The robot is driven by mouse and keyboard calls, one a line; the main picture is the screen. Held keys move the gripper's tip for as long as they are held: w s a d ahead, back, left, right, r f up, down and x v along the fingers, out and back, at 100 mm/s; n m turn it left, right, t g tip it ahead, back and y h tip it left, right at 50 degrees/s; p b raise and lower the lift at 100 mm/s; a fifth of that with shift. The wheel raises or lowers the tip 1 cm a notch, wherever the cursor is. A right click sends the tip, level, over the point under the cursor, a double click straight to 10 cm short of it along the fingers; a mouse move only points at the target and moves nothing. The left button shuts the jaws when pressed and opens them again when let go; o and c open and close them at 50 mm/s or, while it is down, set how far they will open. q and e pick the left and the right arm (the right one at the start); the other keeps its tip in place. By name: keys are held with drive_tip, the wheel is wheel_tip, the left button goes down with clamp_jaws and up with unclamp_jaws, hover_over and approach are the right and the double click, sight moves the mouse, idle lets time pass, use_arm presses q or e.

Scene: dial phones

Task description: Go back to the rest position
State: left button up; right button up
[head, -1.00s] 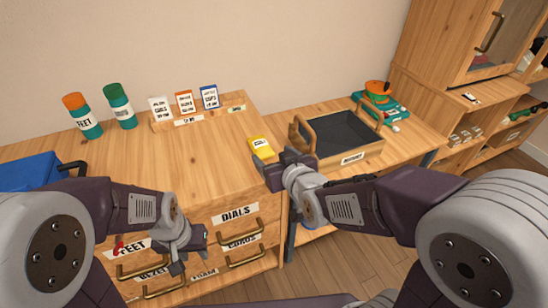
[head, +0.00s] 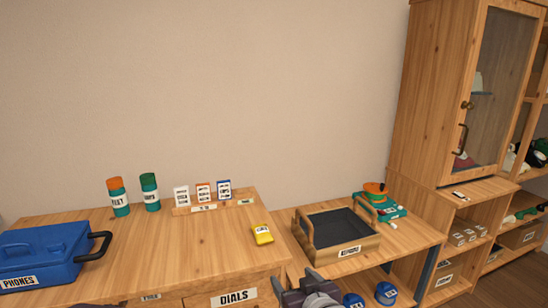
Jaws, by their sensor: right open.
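My right gripper (head: 297,287) is at the bottom edge of the head view, in front of the counter and below the tray. It is open, and nothing shows between its fingers. Most of my right arm is below the picture.
A blue box labelled PHONES (head: 45,252) stands at the left. Two labelled bottles (head: 119,197) and a card rack (head: 210,209) stand at the back. A dark-lined wooden tray (head: 376,240) sits on the right. A tall cabinet (head: 432,90) stands at the far right. Blue round items (head: 386,293) lie below.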

drive_tip(key=s+d+f+m+g+h, duration=0.1)
drive_tip(key=d+f+m+g+h, duration=0.2)
drive_tip(key=d+f, duration=0.6)
drive_tip(key=s+d+f+g, duration=0.2)
drive_tip(key=s+f+g, duration=0.2)
drive_tip(key=s, duration=0.3)
drive_tip(key=s+d+f+g, duration=0.2)
drive_tip(key=s+f+g, duration=0.15)
drive_tip(key=s, duration=0.45)
use_arm(q)
wheel_tip(320, 180, up, 22)
drive_tip(key=p, duration=2.1)
drive_tip(key=shift+w+p, duration=0.35)
drive_tip(key=shift+p, duration=0.05)
use_arm(e)
wheel_tip(320, 180, up, 22)
drive_tip(key=g, duration=0.1)
drive_tip(key=shift+s+m+h, duration=0.2)
drive_tip(key=shift+m+h, duration=0.1)
drive_tip(key=shift+h, duration=0.1)
use_arm(q)
drive_tip(key=shift+f, duration=0.1)
use_arm(e)
drive_tip(key=shift+r, duration=0.1)
